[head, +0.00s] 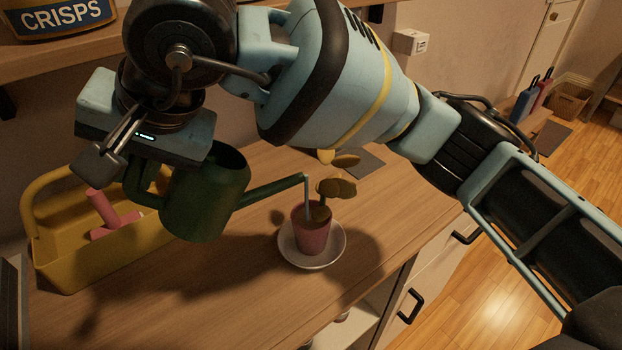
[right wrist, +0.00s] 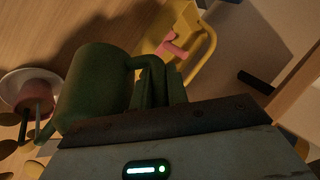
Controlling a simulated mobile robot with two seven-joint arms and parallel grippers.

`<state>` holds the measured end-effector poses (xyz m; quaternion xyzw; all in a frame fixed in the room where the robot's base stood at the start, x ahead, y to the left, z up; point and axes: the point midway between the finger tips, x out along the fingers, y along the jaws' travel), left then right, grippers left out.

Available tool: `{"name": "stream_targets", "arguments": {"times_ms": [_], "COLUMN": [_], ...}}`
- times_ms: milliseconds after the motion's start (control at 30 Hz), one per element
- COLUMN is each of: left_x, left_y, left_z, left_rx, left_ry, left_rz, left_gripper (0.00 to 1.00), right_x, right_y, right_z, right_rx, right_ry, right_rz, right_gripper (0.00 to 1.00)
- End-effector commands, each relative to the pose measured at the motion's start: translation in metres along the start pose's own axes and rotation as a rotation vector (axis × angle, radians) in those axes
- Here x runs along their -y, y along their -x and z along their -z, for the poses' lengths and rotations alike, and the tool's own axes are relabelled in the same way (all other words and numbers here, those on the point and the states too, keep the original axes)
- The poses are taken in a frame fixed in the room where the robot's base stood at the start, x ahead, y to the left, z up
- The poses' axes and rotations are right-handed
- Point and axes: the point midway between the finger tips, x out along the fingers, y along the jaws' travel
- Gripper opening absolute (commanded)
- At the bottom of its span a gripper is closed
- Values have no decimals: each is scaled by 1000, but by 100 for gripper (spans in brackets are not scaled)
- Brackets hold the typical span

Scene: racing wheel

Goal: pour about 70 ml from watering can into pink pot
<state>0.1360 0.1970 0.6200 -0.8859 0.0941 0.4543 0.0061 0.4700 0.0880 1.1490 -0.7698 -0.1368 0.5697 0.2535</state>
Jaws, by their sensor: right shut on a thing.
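The dark green watering can (head: 203,203) is held in the air above the counter, to the left of the pink pot (head: 313,237). Its spout reaches right, and a thin pale stream falls from the tip into the pot. The pot stands upright on a white saucer (head: 286,252) and holds a brown-leaved plant (head: 337,188). My right gripper (head: 130,163) is shut on the can's handle, partly hidden by its own body. The right wrist view also shows the can (right wrist: 98,88), the handle in the fingers, and the pot (right wrist: 33,92). My left gripper is not in view.
A yellow caddy (head: 60,262) with a pink tool (head: 105,212) stands on the wooden counter, left of and behind the can. A shelf with a crisps container (head: 62,16) is above. The counter in front of the can is clear. Drawers with black handles are at the right edge.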

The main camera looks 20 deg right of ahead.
Motion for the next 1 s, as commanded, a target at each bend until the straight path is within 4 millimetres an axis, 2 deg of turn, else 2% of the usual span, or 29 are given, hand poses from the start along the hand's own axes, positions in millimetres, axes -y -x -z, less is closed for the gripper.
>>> {"name": "stream_targets", "arguments": {"times_ms": [800, 867, 1000], "left_x": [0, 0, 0], "left_y": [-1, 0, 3], "left_z": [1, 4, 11], "left_rx": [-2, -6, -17], "left_ry": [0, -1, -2], "left_rz": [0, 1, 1], "left_gripper": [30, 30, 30], "right_x": [0, 2, 7], "right_y": [3, -4, -37], "right_z": [1, -4, -18], "right_rx": [2, -3, -31], "right_ry": [-3, 12, 63], "right_rz": [10, -20, -141], "right_gripper": [0, 0, 0]}}
